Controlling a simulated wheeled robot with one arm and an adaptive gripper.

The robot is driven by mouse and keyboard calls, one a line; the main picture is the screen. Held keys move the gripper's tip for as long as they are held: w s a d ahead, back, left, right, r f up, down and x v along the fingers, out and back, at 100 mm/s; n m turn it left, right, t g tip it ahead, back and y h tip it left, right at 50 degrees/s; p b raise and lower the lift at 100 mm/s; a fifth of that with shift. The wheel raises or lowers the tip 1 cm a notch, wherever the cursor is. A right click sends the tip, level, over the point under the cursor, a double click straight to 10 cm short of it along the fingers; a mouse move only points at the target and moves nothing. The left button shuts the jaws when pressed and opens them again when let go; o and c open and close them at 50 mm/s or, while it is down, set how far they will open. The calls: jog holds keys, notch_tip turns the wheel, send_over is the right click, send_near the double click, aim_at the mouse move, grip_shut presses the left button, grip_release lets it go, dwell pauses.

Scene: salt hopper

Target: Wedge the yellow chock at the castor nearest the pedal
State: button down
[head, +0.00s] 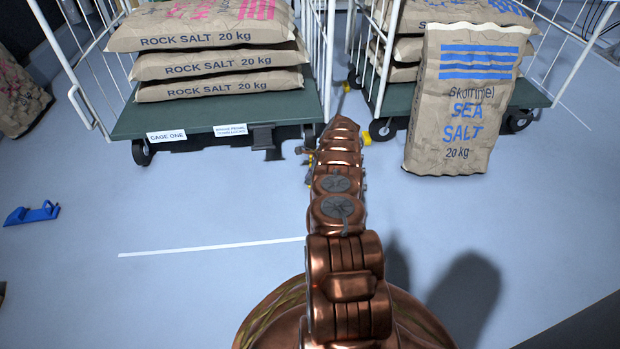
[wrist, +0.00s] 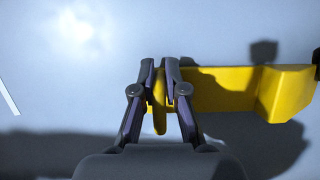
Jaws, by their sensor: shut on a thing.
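The yellow chock (wrist: 225,90) shows in the wrist view, a flat bar with a thick block at its right end. My gripper (wrist: 161,72) is shut on a narrow yellow part at its left end. In the head view my arm hides the gripper and most of the chock; a yellow patch (head: 366,138) shows right of the arm. The dark pedal (head: 262,137) hangs from the front edge of cage one (head: 180,115), beside a small label. I cannot tell whether the chock touches a castor.
A second cage (head: 398,100) stands at the right, its left front castor (head: 383,132) close to my arm. A sea salt sack (head: 465,105) leans on its front. A blue object (head: 32,213) lies on the floor at left. The floor in front is mostly clear.

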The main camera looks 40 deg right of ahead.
jog(key=shift+w+d, duration=0.2)
jog(key=c, duration=1.1)
grip_release()
jog(key=shift+c, duration=0.2)
jog(key=shift+s+r, duration=0.1)
jog(key=v, duration=1.1)
jog(key=shift+s+r, duration=0.15)
jog(key=shift+r, duration=0.25)
